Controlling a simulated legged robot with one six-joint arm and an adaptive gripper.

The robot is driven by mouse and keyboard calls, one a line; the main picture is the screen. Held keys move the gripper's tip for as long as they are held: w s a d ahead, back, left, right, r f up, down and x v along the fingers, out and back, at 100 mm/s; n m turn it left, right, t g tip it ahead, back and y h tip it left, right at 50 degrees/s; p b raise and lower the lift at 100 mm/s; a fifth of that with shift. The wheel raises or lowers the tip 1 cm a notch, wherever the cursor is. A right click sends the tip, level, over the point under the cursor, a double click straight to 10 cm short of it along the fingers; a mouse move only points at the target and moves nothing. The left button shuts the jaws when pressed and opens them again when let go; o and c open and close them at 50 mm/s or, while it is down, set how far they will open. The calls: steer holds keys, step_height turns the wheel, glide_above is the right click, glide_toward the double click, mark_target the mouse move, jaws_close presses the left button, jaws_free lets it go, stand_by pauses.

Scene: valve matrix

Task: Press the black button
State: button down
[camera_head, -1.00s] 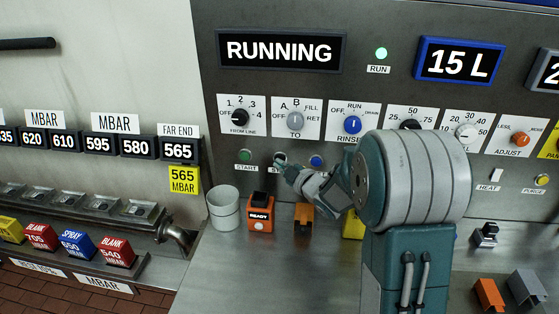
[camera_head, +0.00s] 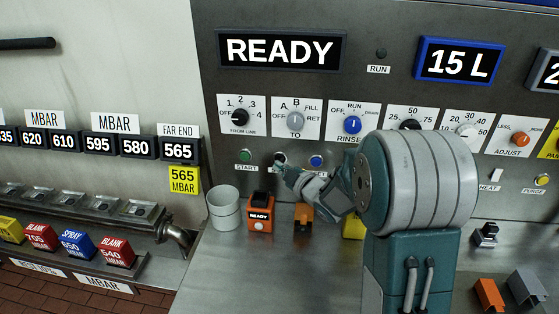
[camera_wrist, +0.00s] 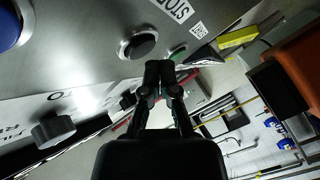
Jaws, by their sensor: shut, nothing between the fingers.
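The black button (camera_wrist: 138,43) is a round black cap in a metal ring on the grey panel, with a STOP label beside it in the wrist view. It also shows in the head view (camera_head: 280,157), partly covered by my gripper. My gripper (camera_wrist: 160,72) is shut and empty. Its fingertips are close to the black button but show apart from it in the wrist view. In the head view my gripper (camera_head: 280,169) is just below the button. The display (camera_head: 280,50) reads READY, and the RUN lamp (camera_head: 381,53) is dark.
A green START button (camera_head: 245,155) and a blue button (camera_head: 316,161) flank the black one. A row of knobs, including a blue one (camera_head: 352,124), is above. A white cup (camera_head: 224,208), an orange READY box (camera_head: 260,212) and an orange block (camera_head: 303,217) stand below on the counter.

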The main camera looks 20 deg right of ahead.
steer(key=shift+s+a, duration=0.1)
steer(key=shift+s+a, duration=0.3)
steer(key=shift+s, duration=0.45)
steer(key=shift+s+a, duration=0.35)
steer(key=shift+s, duration=0.4)
steer(key=shift+s+a, duration=0.3)
steer(key=shift+s, duration=0.45)
